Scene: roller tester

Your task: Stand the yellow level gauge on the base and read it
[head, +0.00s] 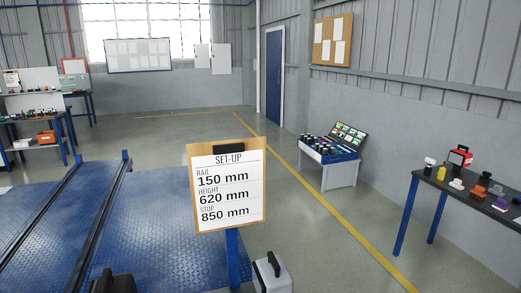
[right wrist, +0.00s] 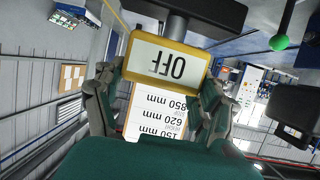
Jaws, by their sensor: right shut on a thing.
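The yellow level gauge (right wrist: 168,61) is between the fingers of my right gripper (right wrist: 160,85) in the right wrist view. Its pale display reads OFF, upside down in this picture. My right gripper is shut on it, with one green finger at each side. A dark bar (right wrist: 205,12) lies along the gauge's upper edge in the picture; I cannot tell whether it touches or whether it is the base. The head view does not show the gauge in my gripper. My left gripper is not identifiable in either view.
A set-up board (head: 226,186) reads rail 150 mm, height 620 mm, stop 850 mm. Blue floor plates (head: 160,225) with dark rails lie left of it. A dark table (head: 463,188) with small items stands right, a case on a stand (head: 340,171) behind. Clear floor lies between.

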